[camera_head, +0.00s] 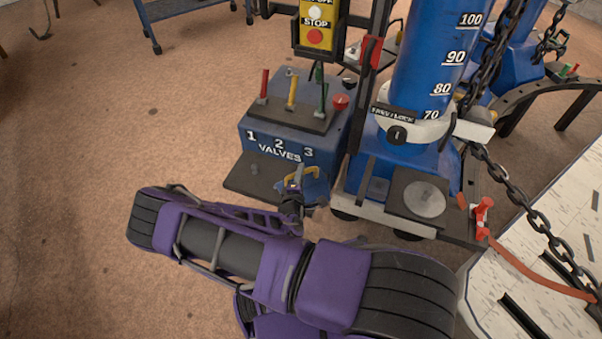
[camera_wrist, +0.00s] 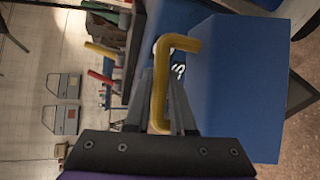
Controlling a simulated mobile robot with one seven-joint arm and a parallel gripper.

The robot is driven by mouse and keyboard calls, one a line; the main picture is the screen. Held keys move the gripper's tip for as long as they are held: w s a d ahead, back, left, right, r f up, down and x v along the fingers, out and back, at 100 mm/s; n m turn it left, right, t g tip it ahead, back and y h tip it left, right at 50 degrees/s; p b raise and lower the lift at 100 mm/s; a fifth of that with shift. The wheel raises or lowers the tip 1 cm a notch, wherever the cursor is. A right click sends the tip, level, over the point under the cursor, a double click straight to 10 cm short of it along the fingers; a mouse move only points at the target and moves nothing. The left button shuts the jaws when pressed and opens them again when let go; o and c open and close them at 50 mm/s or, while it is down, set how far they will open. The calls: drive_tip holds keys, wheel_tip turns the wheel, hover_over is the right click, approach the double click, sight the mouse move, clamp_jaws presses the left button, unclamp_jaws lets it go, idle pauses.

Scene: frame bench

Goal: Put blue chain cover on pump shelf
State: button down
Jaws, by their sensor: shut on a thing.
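The blue chain cover (camera_head: 318,187) has a yellow handle (camera_head: 311,170) and is in front of the valve box, partly hidden by my gripper. My gripper (camera_head: 296,188) is shut on that handle. In the wrist view, my gripper (camera_wrist: 163,112) closes around the yellow handle (camera_wrist: 161,85), with the large blue cover (camera_wrist: 237,90) at right. A dark flat shelf (camera_head: 248,178) sticks out at the foot of the valve box; I cannot tell whether it is the pump shelf. I also cannot tell whether the cover touches it.
The blue valve box (camera_head: 266,144) carries red, yellow and green levers. A tall blue cylinder (camera_head: 430,50) stands to the right, with a dark plate bearing a round disc (camera_head: 424,199) before it. A chain (camera_head: 515,195) hangs further right.

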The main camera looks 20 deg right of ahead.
drive_tip(key=shift+f, duration=0.1)
drive_tip(key=c, duration=0.8)
unclamp_jaws()
drive_tip(key=shift+o, duration=0.2)
drive_tip(key=shift+r, duration=0.25)
drive_tip(key=v, duration=1.2)
drive_tip(key=shift+p, duration=0.35)
drive_tip(key=shift+f, duration=0.15)
